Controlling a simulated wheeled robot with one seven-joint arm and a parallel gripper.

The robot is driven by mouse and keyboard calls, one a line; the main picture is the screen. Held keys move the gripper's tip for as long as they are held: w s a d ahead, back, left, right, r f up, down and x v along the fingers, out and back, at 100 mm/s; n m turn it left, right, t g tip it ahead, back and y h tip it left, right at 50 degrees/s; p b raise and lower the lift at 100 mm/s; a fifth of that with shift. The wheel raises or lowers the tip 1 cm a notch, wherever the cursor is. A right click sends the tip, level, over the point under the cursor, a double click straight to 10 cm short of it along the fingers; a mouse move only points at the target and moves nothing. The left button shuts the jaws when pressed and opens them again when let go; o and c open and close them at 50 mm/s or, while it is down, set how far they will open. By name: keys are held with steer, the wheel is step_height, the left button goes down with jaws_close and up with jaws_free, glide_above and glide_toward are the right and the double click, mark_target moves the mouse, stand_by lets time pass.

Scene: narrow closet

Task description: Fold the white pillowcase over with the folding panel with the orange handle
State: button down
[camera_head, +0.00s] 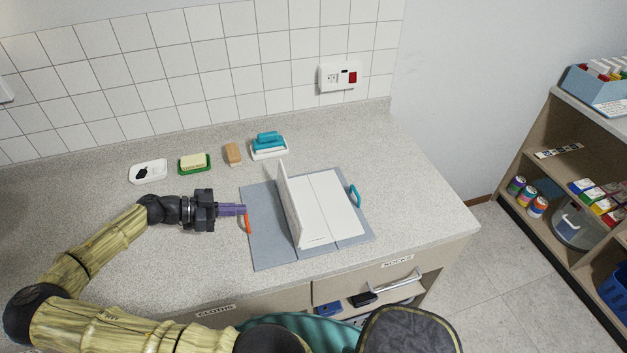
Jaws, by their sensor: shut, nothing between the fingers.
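The white pillowcase (326,205) lies on a grey-blue folding board (275,258) on the counter. A white flap (286,207) at its left side stands steeply up, its lower end near the board's front. I cannot tell how it is supported. The board's left panel (262,228) looks flat on the counter. Its orange handle (248,223) is at the panel's left edge. My gripper (244,210), with purple fingers, comes from the left and is shut and empty. Its tips are right at the orange handle's upper end; whether they touch is unclear.
A teal handle (355,195) is on the board's right side. Behind are a white dish (148,172), a soap dish (194,163), a tan block (233,154) and a teal-handled brush (268,146). A drawer (370,298) stands open in front. The counter's right end is clear.

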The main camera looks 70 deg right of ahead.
steer(key=shift+r, duration=0.15)
steer(key=shift+r, duration=0.3)
steer(key=b+v, duration=0.2)
steer(key=v, duration=0.9)
steer(key=shift+w, duration=0.15)
stand_by(0.4)
